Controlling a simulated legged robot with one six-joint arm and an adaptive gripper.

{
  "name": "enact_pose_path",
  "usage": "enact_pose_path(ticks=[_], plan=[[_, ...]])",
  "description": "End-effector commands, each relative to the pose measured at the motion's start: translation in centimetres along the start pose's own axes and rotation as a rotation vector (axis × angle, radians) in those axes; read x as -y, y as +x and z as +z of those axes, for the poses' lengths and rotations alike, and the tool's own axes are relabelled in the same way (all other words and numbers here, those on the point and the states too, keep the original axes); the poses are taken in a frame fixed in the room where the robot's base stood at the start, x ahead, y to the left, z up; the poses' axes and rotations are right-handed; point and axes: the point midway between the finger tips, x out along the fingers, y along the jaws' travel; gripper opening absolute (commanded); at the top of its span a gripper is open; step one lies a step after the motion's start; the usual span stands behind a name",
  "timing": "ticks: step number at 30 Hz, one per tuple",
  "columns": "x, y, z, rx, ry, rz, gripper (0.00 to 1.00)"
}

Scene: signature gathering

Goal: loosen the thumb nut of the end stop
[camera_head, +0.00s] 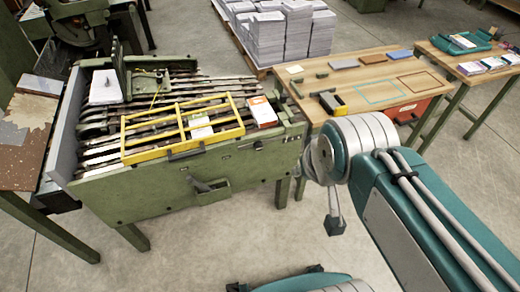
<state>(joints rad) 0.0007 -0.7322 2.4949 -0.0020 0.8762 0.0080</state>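The green gathering machine (150,205) stands left of centre, with rows of dark metal bars across its top. A green bracket (150,80) stands at the back of the bars; I cannot tell whether it is the end stop. A thumb nut is too small to make out. My teal arm comes in from the right and bends at a grey joint beside the machine. A small dark end (335,226) hangs below that joint, apart from the machine, and seems to be my gripper. Its fingers cannot be told apart, and I see nothing held.
A yellow guard frame (184,124) lies over the bars, with an orange and white box (261,112) to its right. A wooden table (350,88) with small blocks adjoins on the right. Paper stacks (280,35) stand behind. A brown board (20,150) is at left. The front floor is mostly clear.

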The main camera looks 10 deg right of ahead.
Motion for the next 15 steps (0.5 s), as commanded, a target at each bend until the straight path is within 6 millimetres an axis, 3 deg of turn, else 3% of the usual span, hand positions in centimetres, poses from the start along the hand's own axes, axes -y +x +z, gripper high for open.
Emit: enact_pose_path(ticks=[5,15], plan=[[-0.4,3.1,-4.5,-0.064,0.052,0.013,0.82],[-1.3,11.8,-13.8,-0.252,0.169,0.010,0.82]])
